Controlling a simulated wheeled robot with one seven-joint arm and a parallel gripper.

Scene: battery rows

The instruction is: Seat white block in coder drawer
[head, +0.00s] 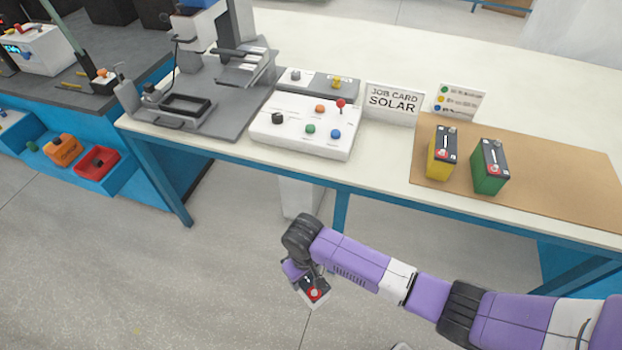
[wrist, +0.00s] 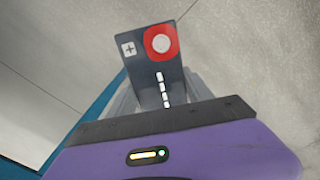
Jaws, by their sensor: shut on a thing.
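My gripper (head: 306,277) is shut on the white block (head: 317,303), which hangs over the floor in front of the bench. The block has a white body and a dark top with a red ring terminal. In the wrist view the block's dark top (wrist: 150,68) shows a plus mark, the red ring and a row of white dashes; the fingers are partly hidden behind it. A grey machine (head: 225,65), which looks like the coder, stands at the bench's left end. A black-rimmed tray (head: 187,105) at its front looks like the drawer and appears empty.
A white control panel (head: 303,127) with knobs and a red-topped lever stands right of the machine. A job card (head: 394,103) reads SOLAR. Yellow (head: 441,155) and green (head: 489,170) batteries stand on a brown mat (head: 560,165). Blue bins (head: 65,150) are at left.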

